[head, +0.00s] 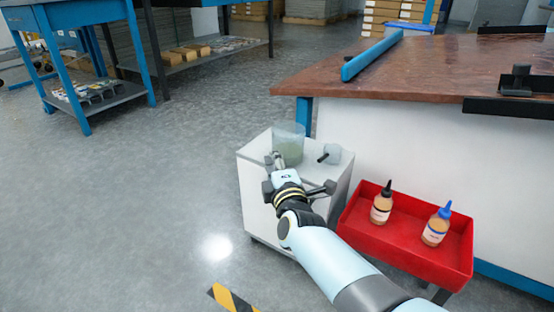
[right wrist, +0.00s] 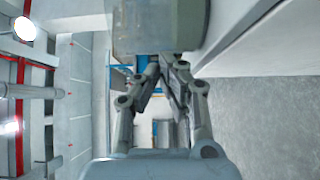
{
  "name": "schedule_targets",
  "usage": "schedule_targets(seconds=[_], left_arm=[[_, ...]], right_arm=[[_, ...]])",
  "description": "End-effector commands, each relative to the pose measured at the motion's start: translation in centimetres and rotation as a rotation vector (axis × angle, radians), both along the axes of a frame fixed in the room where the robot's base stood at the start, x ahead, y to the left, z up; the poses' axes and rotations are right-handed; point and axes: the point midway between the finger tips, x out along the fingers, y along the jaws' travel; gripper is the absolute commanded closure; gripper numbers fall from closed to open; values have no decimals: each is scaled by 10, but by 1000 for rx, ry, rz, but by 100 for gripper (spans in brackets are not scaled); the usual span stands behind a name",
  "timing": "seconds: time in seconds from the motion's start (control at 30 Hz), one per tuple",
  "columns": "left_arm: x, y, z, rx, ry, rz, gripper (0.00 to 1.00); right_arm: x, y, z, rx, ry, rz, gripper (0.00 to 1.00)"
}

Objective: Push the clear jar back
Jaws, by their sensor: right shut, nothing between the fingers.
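The clear jar (head: 288,143) stands upright near the back of a white cabinet top, with something pale green low inside it. My right gripper (head: 272,158) is shut and empty, low over the cabinet top at the jar's near left side. Whether its fingertips touch the jar I cannot tell. In the right wrist view the shut fingers (right wrist: 166,62) point up the picture, and the jar (right wrist: 145,25) is large right at their tips. My left gripper is in neither view.
A small grey-white block with a dark peg (head: 331,154) sits on the cabinet top (head: 250,152), right of the jar. A red tray (head: 395,250) with two bottles is at the right. A brown-topped table (head: 420,75) stands behind. Open floor lies to the left.

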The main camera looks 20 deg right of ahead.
Motion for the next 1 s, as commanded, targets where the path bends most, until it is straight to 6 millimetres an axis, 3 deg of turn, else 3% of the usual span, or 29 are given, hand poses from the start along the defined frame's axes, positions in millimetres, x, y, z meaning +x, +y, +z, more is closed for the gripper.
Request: schedule_targets(seconds=[0.17, 0.5, 1.0], left_arm=[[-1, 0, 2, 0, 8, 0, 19], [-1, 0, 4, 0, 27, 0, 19], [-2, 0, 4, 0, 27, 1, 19]], right_arm=[[7, -8, 2, -3, -3, 1, 100], [46, -59, 0, -3, -2, 1, 100], [47, -63, 0, 0, 0, 1, 100]])
